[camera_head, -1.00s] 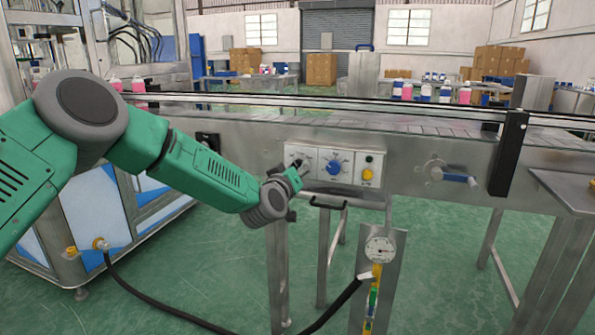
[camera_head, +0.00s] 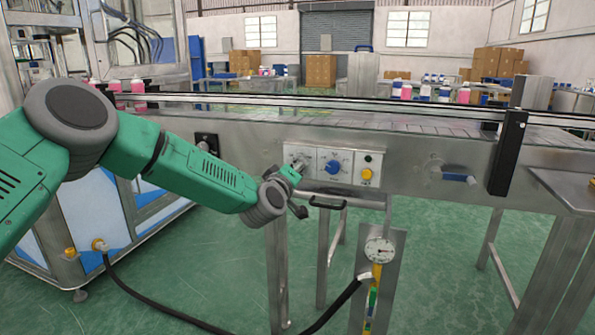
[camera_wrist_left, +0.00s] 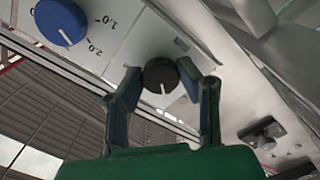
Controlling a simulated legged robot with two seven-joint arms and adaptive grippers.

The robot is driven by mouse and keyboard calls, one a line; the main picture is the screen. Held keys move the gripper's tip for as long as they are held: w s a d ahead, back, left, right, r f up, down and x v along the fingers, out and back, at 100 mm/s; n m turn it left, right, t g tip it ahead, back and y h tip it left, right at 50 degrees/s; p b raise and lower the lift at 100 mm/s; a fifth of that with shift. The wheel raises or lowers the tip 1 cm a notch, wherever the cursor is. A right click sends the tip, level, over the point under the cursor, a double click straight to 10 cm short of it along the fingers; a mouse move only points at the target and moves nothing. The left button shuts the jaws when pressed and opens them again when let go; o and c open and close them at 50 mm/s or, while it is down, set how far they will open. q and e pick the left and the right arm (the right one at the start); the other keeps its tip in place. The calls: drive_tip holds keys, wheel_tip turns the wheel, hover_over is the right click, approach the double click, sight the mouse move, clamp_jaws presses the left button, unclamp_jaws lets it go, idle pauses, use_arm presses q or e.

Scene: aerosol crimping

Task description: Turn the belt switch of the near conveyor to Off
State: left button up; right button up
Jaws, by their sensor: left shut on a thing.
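The belt switch is a round black knob (camera_wrist_left: 160,75) with a white pointer line, on the near conveyor's control panel (camera_head: 311,178). In the left wrist view it sits between the two fingers of my left gripper (camera_wrist_left: 160,88), which is shut on it. The pointer line points toward the lower part of that view. In the head view my left gripper (camera_head: 299,166) is at the panel's left end and largely covers the switch. The switch's position label cannot be read. My right gripper is not in view.
A blue dial (camera_head: 333,167) is just right of the switch, with a yellow button (camera_head: 367,174) beyond it. A black handle (camera_head: 328,202) juts out below the panel. A blue crank handle (camera_head: 455,177) and a pressure gauge (camera_head: 380,250) are farther right.

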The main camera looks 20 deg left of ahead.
use_arm(q)
drive_tip(key=shift+a, duration=0.1)
drive_tip(key=o, duration=1.1)
drive_tip(key=shift+o, duration=0.2)
drive_tip(key=s, duration=1.2)
drive_tip(key=shift+a+f, duration=0.15)
drive_tip(key=shift+a, duration=0.15)
